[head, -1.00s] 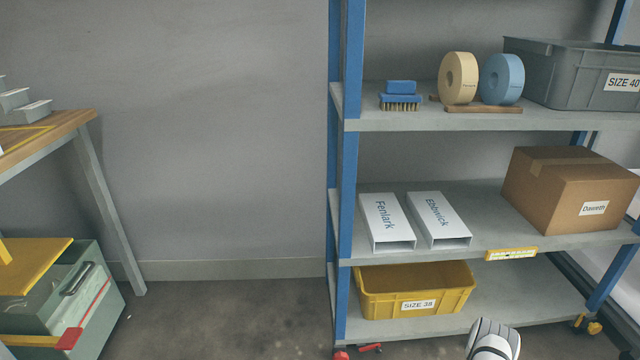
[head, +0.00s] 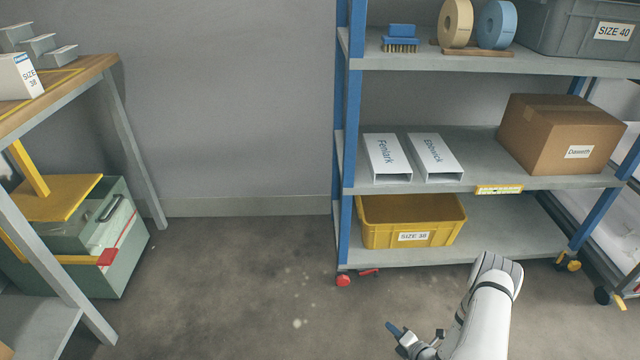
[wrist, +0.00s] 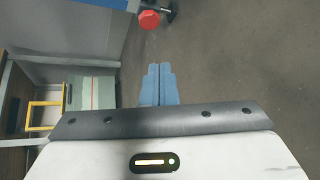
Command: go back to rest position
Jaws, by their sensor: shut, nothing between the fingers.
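My gripper (head: 391,327) is low in the head view, in front of the shelf rack and above the bare floor. Its blue fingertips point left. In the wrist view the two blue fingers (wrist: 158,84) lie together with nothing between them. My white arm stands at the bottom right of the head view. No object is in or touching the gripper.
The blue-post rack (head: 353,130) holds white boxes, a brown carton (head: 562,135) and a yellow SIZE 38 bin (head: 410,222). A red caster (head: 343,281) is at its left foot. A wooden bench (head: 90,75) and green case (head: 125,245) stand left. The floor between is clear.

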